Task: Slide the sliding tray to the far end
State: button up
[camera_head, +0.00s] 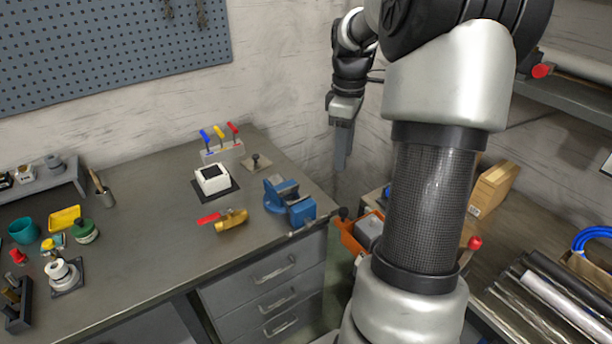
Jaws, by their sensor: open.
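I cannot make out for certain which thing is the sliding tray. A small white block with a dark top (212,180) sits on a dark square base on the left workbench. A yellow tray-like piece (65,218) lies at the bench's left. My gripper (341,160) hangs in the air beyond the bench's right end, fingers pointing down. It is seen side-on, open, with nothing visible between its fingers. It is apart from everything on the bench.
A blue vise (289,200) stands at the workbench's (150,245) right corner. Three coloured levers (221,142) stand behind the white block. A brass valve with a red handle (231,220) lies in front. An orange container (358,235) is partly behind my arm. Pipes (560,300) lie at right.

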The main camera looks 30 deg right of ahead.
jog(key=d, duration=0.2)
send_near(343, 210)
notch_tip(343, 210, down, 8)
jog(key=shift+f+b, duration=0.1)
jog(key=shift+b, duration=0.35)
grip_shut()
